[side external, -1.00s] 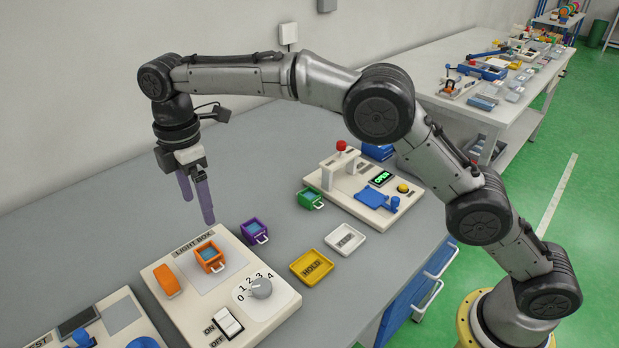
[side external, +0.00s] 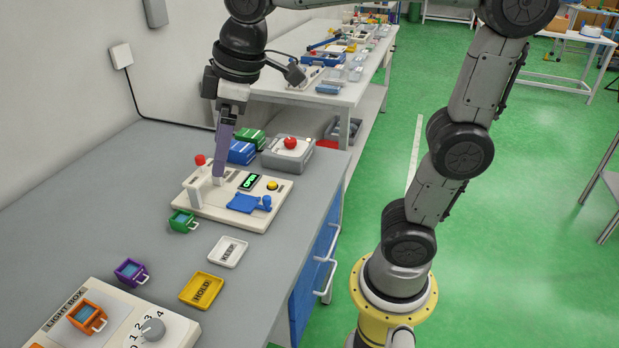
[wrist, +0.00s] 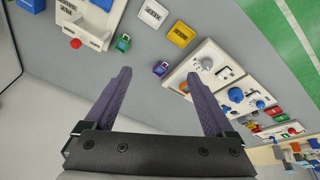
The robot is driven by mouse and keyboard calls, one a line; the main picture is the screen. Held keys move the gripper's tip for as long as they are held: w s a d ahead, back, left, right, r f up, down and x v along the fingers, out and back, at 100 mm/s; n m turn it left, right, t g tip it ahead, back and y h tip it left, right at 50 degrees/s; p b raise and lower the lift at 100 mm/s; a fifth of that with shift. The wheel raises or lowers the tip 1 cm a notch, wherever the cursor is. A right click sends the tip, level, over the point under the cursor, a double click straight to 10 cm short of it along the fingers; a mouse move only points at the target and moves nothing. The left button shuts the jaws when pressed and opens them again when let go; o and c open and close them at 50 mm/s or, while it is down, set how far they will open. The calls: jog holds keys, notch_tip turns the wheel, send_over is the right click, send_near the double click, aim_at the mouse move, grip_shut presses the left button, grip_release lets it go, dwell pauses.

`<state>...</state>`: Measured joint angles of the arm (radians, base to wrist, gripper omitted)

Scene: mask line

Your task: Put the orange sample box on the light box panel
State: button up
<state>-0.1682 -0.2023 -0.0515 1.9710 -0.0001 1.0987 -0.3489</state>
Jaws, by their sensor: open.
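The orange sample box (side external: 87,317), an open-topped box with a blue inside and a handle, sits upright on the light box (side external: 50,335) at the lower left. In the wrist view, the light box (wrist: 222,68) is right of centre, and a bit of orange (wrist: 184,88) shows beside the right finger. My gripper (side external: 218,180) is open and empty, its purple fingers overlapping the OPEN-sign station in the side view. The spread fingers also show in the wrist view (wrist: 157,78).
The station (side external: 232,205) has a red-knobbed lever and a blue part.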

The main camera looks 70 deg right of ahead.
jog(key=s+d+f+m+t, duration=0.1)
jog(key=s+d+f+m, duration=0.1)
jog(key=s, duration=0.5)
jog(key=s+d+f+m, duration=0.3)
jog(key=s+f+m, duration=0.1)
jog(key=s+f, duration=0.1)
jog(key=shift+s+f+t+h, duration=0.15)
jog(key=shift+s+t+h, duration=0.2)
jog(key=shift+s, duration=0.55)
